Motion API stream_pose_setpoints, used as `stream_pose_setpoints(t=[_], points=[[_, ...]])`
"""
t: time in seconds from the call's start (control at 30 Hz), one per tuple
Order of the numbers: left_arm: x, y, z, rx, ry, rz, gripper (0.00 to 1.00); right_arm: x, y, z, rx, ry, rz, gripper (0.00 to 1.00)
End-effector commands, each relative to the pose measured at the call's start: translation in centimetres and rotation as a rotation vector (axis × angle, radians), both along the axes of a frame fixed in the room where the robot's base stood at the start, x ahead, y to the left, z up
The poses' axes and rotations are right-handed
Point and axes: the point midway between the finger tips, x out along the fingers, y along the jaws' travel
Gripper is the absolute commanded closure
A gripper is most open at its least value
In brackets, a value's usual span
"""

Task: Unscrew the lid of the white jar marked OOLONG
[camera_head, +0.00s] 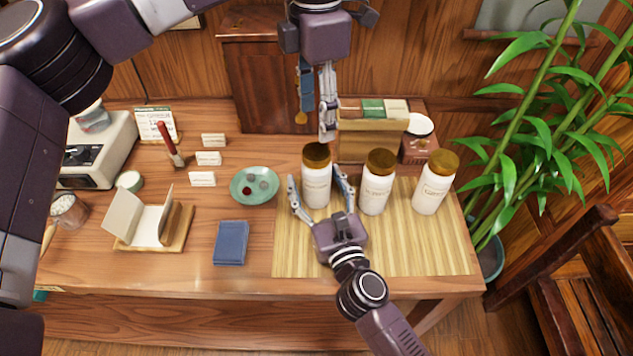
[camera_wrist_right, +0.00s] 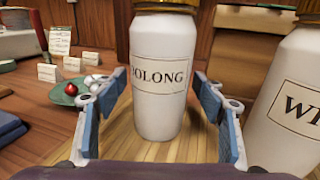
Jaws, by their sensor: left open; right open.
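The white jar marked OOLONG (camera_head: 316,185) stands upright at the left of a row of three on the bamboo mat (camera_head: 420,257). Its gold lid (camera_head: 316,153) is on. In the right wrist view the jar (camera_wrist_right: 158,85) fills the middle, its lid mostly cut off at the top edge. My right gripper (camera_head: 321,190) is open, with a finger on either side of the jar body; gaps show beside the jar in the wrist view. My left gripper (camera_head: 315,128) is open and empty, pointing down just above or behind the lid; its exact distance is unclear.
Two more gold-lidded white jars, the middle one (camera_head: 377,188) and the right one (camera_head: 434,186), stand close on the right. A wooden box (camera_head: 365,140) is behind. A green dish (camera_head: 243,188) and a blue booklet (camera_head: 230,243) lie left. A plant (camera_head: 510,150) is at the right.

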Motion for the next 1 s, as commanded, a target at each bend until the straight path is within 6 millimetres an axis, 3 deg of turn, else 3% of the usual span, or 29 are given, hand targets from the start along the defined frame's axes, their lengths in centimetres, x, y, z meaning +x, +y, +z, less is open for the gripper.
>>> stream_pose_setpoints(t=[0.07,0.6,0.83,1.0], points=[[-0.01,-0.01,0.0,0.0,0.0,0.0,0.47,-0.02,-0.01,0.0,0.0,0.0,0.0,0.4],[0.0,0.0,0.0,0.0,0.0,0.0,0.47,-0.03,-0.03,-0.01,0.0,0.0,0.0,0.99],[-0.01,-0.02,0.0,0.0,0.0,-0.051,0.47,-0.03,-0.03,-0.02,0.0,0.0,0.0,1.0],[-0.03,-0.06,0.01,-0.001,0.001,-0.246,0.47,-0.03,-0.03,-0.02,0.0,0.0,0.0,1.0]])
